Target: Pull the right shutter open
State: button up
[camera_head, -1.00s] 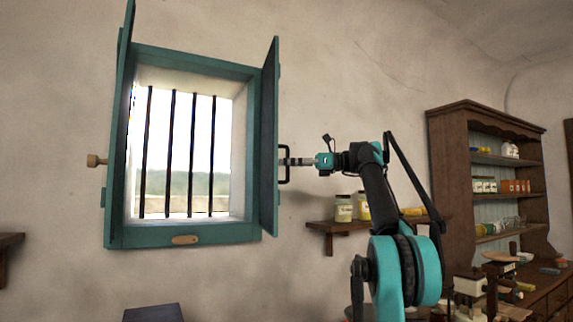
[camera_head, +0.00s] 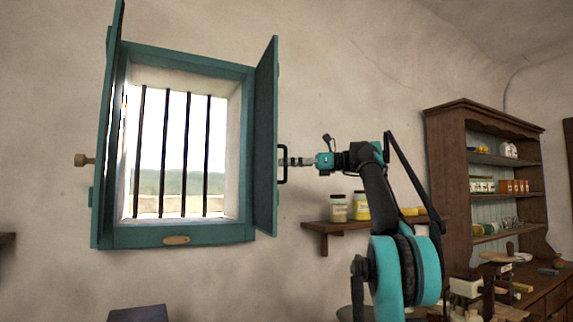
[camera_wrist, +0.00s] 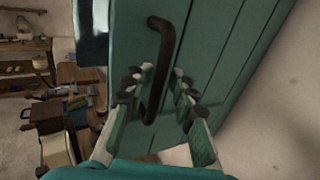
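The right shutter (camera_head: 265,140) is a teal plank panel standing swung out from the right side of the barred window (camera_head: 180,150). Its dark bar handle (camera_head: 284,165) is on the face toward my arm. In the wrist view the shutter (camera_wrist: 215,50) fills the upper middle, with the handle (camera_wrist: 163,60) running down it. My gripper (camera_wrist: 160,88) is open, with one finger on each side of the handle and gaps showing beside the bar. In the head view my gripper (camera_head: 290,162) is at the handle from the right.
The left shutter (camera_head: 108,130) stands open, with a wooden knob (camera_head: 82,160). A wall shelf (camera_head: 335,226) with jars is below my arm. A dark wooden dresser (camera_head: 448,190) stands at the right.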

dwell(0.3)
jog(key=d, duration=0.4)
jog(key=s+d, duration=0.1)
jog(key=d, duration=0.3)
jog(key=s+d, duration=0.1)
jog(key=d, duration=0.2)
jog(key=shift+s+d, duration=0.1)
jog(key=shift+d, duration=0.3)
